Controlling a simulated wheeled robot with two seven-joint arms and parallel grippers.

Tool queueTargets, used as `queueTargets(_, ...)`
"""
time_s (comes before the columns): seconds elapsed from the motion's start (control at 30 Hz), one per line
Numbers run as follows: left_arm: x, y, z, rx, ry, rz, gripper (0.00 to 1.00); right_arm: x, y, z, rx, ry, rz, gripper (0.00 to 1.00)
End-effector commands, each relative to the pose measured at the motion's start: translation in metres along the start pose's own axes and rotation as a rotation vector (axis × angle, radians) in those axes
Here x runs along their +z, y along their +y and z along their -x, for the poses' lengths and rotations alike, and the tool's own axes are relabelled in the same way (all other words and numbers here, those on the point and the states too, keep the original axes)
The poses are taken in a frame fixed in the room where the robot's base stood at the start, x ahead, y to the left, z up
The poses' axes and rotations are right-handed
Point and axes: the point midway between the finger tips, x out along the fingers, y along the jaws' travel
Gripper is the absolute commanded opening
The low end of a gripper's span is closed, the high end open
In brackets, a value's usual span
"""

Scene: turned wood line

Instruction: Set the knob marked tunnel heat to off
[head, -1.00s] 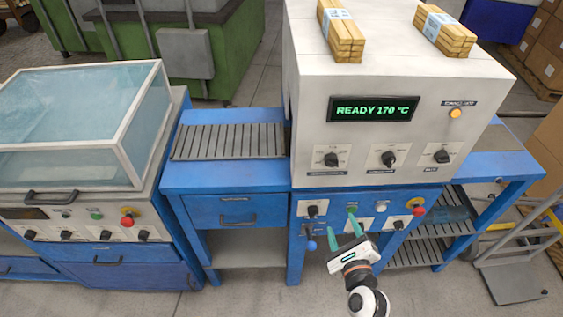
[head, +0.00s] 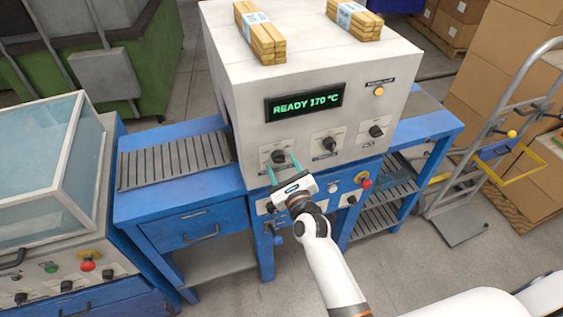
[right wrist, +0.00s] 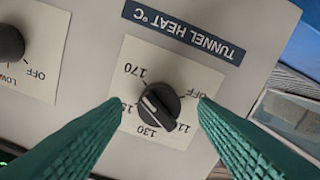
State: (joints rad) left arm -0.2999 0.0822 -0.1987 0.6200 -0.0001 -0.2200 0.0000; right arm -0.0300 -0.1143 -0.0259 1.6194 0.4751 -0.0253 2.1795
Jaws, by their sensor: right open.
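The tunnel heat knob (right wrist: 158,107) is black and round with a raised grip bar and a pale line. Its dial plate (right wrist: 133,62) reads off, 130 and 170, with other numbers partly covered. The plate appears inverted in the right wrist view. The pale line slants; I cannot tell surely which mark it points to. In the head view the knob (head: 278,156) is the leftmost on the white machine's face. My right gripper (head: 281,162) is open, its green fingers on either side of the knob, with gaps showing in the right wrist view (right wrist: 159,104).
A second knob (right wrist: 8,43) with off and low marks sits beside it. The white machine (head: 310,75) has a display (head: 305,102) reading READY 170 °C. Lower switches and a red button (head: 366,183) line the blue panel. A slatted conveyor (head: 175,160) lies left.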

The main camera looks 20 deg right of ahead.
Motion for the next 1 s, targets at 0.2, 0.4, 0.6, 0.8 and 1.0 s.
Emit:
queueTargets(0.2, 0.0003, 0.0007, 0.0016, 0.001, 0.000, 0.001, 0.00, -0.0001, 0.0004, -0.0092, 0.000, 0.000, 0.001, 0.54)
queueTargets(0.4, 0.0004, 0.0005, 0.0014, 0.001, -0.001, 0.001, 0.00, 0.0002, 0.0002, -0.0090, 0.000, 0.000, 0.001, 0.52)
queueTargets(0.6, 0.0006, -0.0004, 0.0014, 0.000, -0.001, 0.000, 0.00, 0.0002, 0.0002, -0.0088, 0.000, 0.000, 0.001, 0.19)
queueTargets(0.8, 0.0010, -0.0029, 0.0015, -0.004, -0.001, -0.001, 0.00, 0.0003, 0.0002, -0.0087, 0.000, -0.001, 0.006, 0.09)
queueTargets(1.0, 0.0012, -0.0036, 0.0024, -0.005, -0.001, -0.001, 0.00, 0.0002, 0.0002, -0.0088, -0.001, -0.001, 0.051, 0.09)
